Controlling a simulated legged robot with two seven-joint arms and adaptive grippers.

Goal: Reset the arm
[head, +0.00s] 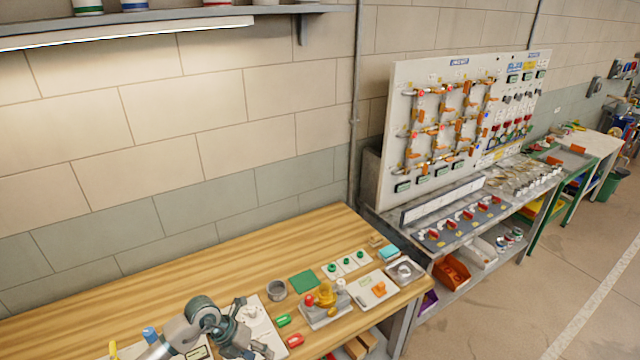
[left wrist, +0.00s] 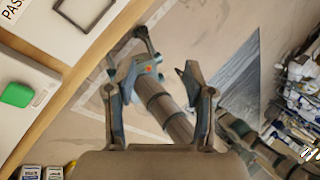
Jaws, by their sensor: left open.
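My left arm comes in from the bottom left in the head view, low over the near part of the wooden bench (head: 170,260). Its left gripper (head: 262,345) is at the bench's front side, left of the red and green pieces. In the left wrist view the left gripper (left wrist: 148,80) has its two fingers apart with nothing held between them. A grey jointed limb, which looks like mine, shows beyond the fingers.
A valve panel (head: 400,95) stands on a metal table at right. Floor (head: 560,260) is open beyond. The bench's left back is bare.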

